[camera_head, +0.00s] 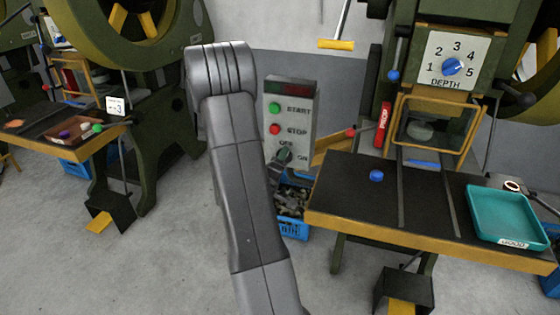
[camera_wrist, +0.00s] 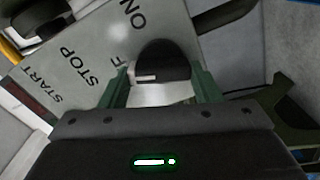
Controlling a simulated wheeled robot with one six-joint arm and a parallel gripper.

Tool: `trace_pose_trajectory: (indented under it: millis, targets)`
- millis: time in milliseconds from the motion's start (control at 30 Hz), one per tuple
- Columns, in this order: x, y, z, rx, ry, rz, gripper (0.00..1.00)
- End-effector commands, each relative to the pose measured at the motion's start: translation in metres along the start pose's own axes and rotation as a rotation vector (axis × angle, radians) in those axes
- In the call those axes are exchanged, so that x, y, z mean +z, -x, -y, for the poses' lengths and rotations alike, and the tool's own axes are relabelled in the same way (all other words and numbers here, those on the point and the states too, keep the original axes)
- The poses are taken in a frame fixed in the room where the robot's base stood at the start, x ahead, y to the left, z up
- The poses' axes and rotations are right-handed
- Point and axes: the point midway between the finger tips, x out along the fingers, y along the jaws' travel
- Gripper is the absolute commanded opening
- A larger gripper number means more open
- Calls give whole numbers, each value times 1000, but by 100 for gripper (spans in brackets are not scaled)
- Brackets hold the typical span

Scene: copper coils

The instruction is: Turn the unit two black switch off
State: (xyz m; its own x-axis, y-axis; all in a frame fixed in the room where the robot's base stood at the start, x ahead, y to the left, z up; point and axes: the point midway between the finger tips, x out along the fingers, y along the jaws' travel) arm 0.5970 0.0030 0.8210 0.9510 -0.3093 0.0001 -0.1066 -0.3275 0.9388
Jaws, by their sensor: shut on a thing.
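The black switch (camera_wrist: 165,58) is a rounded knob on a grey control box (camera_head: 301,112), with OFF and ON labels beside it. In the wrist view a white mark shows at the knob's lower left, near the partly hidden OFF label. My gripper (camera_wrist: 162,77) has one finger on each side of the knob and is shut on it. No unit number is readable on this box.
The box also carries a green START button (camera_head: 275,107) and a red STOP button (camera_head: 275,129). A blue crate (camera_head: 293,227) is below the box.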

Motion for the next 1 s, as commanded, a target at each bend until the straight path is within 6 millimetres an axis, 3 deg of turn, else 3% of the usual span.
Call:
trace_pose_trajectory:
  millis: [500,1000]
  targets:
    - [-1,0,2,-1,317,-1,34]
    - [0,0,2,-1,369,-1,34]
